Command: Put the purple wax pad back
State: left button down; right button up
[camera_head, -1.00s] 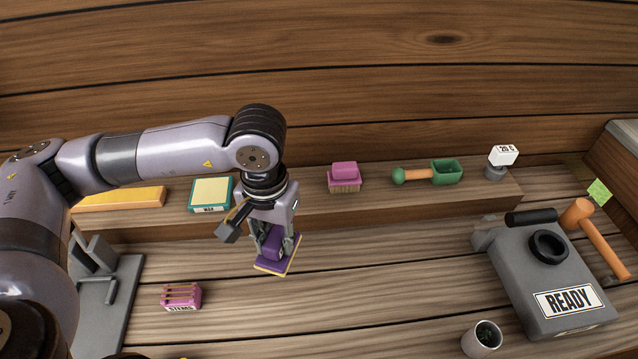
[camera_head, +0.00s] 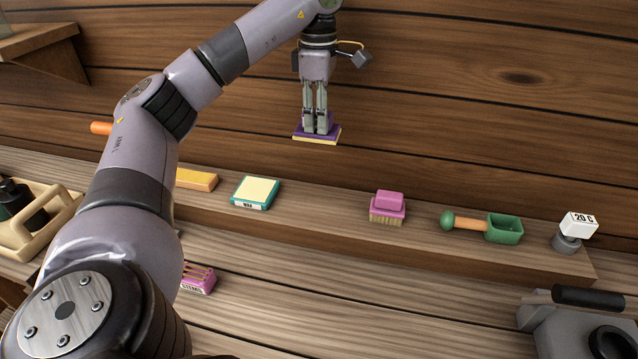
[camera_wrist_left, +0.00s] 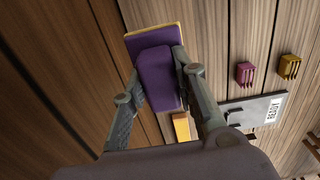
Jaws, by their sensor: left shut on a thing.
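The purple wax pad (camera_head: 331,131) has a purple top and a thin yellow underside. My left gripper (camera_head: 315,120) is shut on the pad's purple grip and holds it up in front of the wooden wall, above the shelf. In the left wrist view the pad (camera_wrist_left: 156,72) sits between the two fingers. In the head view, the teal wax tray (camera_head: 255,192) with a cream top lies on the shelf, below and left of the pad. My right gripper is not in view.
The shelf (camera_head: 325,211) also holds an orange bar (camera_head: 197,180), a pink brush (camera_head: 388,207), a green scoop (camera_head: 503,228) and a white "20 C" block (camera_head: 578,225). Bare shelf lies between tray and brush. A pink "STEMS" rack (camera_head: 198,278) stands below.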

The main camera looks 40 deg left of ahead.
pick_arm(q)
jog(key=shift+f, duration=0.2)
notch_tip(320, 180, down, 15)
jog(key=b, duration=0.3)
notch_tip(320, 180, down, 4)
jog(key=shift+f+p, duration=0.1)
jog(key=shift+p, duration=0.45)
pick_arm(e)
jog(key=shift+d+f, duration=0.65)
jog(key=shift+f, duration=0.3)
